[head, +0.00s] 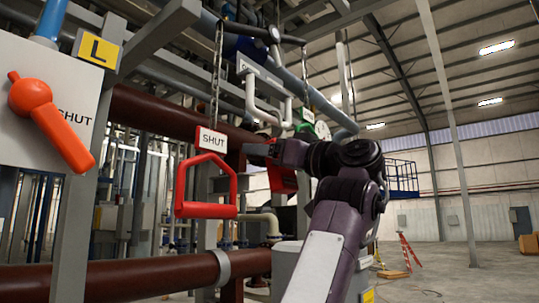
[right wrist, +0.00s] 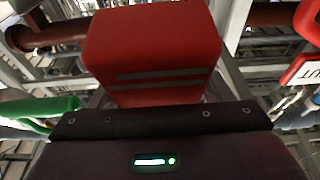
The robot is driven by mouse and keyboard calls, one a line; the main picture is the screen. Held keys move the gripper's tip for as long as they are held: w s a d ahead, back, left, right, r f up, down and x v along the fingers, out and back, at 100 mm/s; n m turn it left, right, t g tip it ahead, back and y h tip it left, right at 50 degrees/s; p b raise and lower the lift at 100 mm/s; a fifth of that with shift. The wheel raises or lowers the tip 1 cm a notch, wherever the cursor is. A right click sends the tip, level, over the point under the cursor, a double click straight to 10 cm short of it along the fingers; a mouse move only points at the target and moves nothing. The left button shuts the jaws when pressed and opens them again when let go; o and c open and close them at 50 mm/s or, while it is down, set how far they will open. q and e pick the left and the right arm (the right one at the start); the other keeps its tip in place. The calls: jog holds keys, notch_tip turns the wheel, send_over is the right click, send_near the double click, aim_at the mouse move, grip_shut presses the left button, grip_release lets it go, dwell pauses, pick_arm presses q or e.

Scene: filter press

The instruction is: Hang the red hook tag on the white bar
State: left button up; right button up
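My right arm comes in from the lower right in the head view, and its dark gripper (head: 258,150) points left at mid-height, just right of a hanging red handle. The red hook tag (head: 283,180) shows partly, just below the gripper. In the right wrist view the tag (right wrist: 150,50) is a large red block with two dark slots, centred close in front of my gripper's dark body. The gripper appears shut on it; the fingertips are hidden. A white bent bar (head: 262,110) stands above and behind the gripper; I cannot tell if it is the task's bar. My left gripper is out of view.
A green handle (head: 305,118) hangs behind. An orange lever (head: 50,120) is at left. Dark red pipes (head: 150,110) cross behind. Open floor lies right.

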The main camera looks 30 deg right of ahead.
jog(key=shift+s+d+f+b, duration=0.1)
jog(key=shift+s+f+b, duration=0.15)
jog(key=shift+b, duration=0.1)
jog(key=b+v, duration=0.4)
jog(key=v, duration=0.3)
jog(key=shift+s, duration=0.1)
